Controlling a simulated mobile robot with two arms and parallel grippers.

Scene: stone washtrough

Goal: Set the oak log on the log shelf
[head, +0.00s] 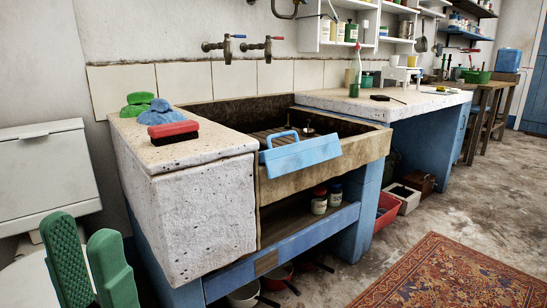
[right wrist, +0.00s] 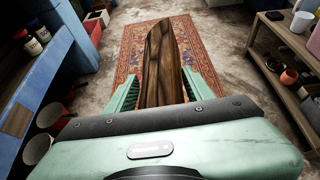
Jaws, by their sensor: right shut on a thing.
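The oak log (right wrist: 160,65) is dark brown and long. In the right wrist view it lies between the green fingers of my right gripper (right wrist: 158,88), which is shut on it. Its far end points away over the patterned rug, and its near end is hidden behind the gripper body. My left gripper (head: 88,235) is at the lower left of the head view, in front of the white toilet, its two green fingers apart with nothing between them. The right gripper and log are not in the head view. I cannot tell which shelf is the log shelf.
The stone trough (head: 365,152) has a blue caddy (head: 300,156) on its front rim. Jars stand on a ledge under it. A wooden shelf unit (right wrist: 288,45) with pots stands on the right wrist view's right side.

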